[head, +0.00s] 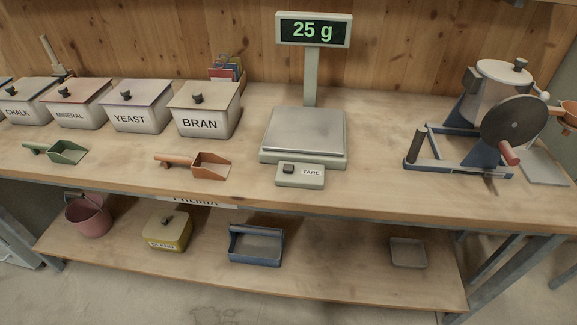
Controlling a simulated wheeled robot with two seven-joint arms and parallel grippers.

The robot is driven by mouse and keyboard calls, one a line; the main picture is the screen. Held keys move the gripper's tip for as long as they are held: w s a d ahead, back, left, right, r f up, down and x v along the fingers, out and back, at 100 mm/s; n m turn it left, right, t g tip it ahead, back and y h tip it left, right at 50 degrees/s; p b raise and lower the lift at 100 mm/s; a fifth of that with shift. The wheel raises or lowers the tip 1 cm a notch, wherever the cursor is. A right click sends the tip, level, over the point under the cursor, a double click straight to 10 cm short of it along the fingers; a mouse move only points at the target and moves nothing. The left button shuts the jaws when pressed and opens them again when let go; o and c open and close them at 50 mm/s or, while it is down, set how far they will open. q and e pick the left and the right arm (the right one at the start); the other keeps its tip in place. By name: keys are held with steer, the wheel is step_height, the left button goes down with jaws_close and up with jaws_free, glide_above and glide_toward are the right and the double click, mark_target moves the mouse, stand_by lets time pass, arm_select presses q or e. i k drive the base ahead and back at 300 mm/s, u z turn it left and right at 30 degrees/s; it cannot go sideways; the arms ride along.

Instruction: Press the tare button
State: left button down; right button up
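A scale with a bare silver pan (305,133) stands in the middle of the workbench. Its display (313,30) on a post behind the pan reads 25 g in green digits. The dark tare button (289,169) sits on a small pale box (300,180) at the front of the scale, left of a label reading TARE. Neither of my grippers shows in the head view.
Lidded bins stand at the left, including the BRAN bin (204,110). An orange scoop (205,165) and a green scoop (62,152) lie before them. A hand-cranked mixer (495,120) stands right. The bench between scale and mixer is clear.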

mark_target(287, 168)
steer(key=k, duration=0.5)
steer(key=z, duration=1.95)
steer(key=i, duration=1.05)
steer(key=u, duration=2)
